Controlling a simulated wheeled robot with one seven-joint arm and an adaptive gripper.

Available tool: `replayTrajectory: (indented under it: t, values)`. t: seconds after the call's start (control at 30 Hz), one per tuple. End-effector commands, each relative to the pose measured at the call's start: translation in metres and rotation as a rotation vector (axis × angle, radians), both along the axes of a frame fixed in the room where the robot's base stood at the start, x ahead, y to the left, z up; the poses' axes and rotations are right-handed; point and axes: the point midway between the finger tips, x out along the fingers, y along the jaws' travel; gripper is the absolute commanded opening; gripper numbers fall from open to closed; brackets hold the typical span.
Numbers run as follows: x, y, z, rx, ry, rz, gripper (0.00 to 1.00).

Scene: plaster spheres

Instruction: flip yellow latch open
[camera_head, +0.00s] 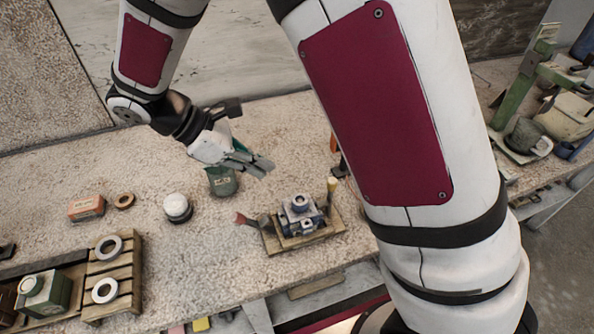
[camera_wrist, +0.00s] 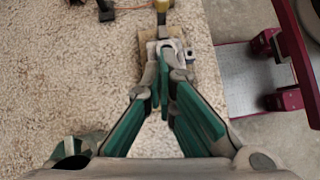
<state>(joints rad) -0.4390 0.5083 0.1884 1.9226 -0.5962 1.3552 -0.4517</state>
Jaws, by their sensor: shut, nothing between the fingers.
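A small blue-grey metal fixture (camera_head: 300,212) stands on a wooden base (camera_head: 272,243) near the front edge of the bench. An upright yellow handle (camera_head: 331,186), seemingly the yellow latch, rises at its right rear side. A red-tipped lever (camera_head: 242,218) leans out at its left. My gripper (camera_head: 262,166) is shut and empty, above and behind the fixture, apart from the yellow handle. In the wrist view my gripper (camera_wrist: 164,68) points toward the fixture (camera_wrist: 178,45), and its fingers cover part of it.
A green can (camera_head: 222,182) stands beneath my gripper, with a white-topped round jar (camera_head: 177,207) to its left. An orange box (camera_head: 86,207), a ring (camera_head: 124,200) and wooden pallets with rings (camera_head: 125,272) lie farther left. Bench between jar and fixture is mostly clear.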

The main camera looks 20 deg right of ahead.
Motion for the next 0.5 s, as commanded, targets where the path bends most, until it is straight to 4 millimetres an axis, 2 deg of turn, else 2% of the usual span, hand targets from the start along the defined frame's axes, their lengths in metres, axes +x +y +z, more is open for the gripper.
replayTrajectory:
  t: [0.5]
  values:
    - [-0.0002,-0.0026,-0.0066,-0.006,0.008,0.007,0.00]
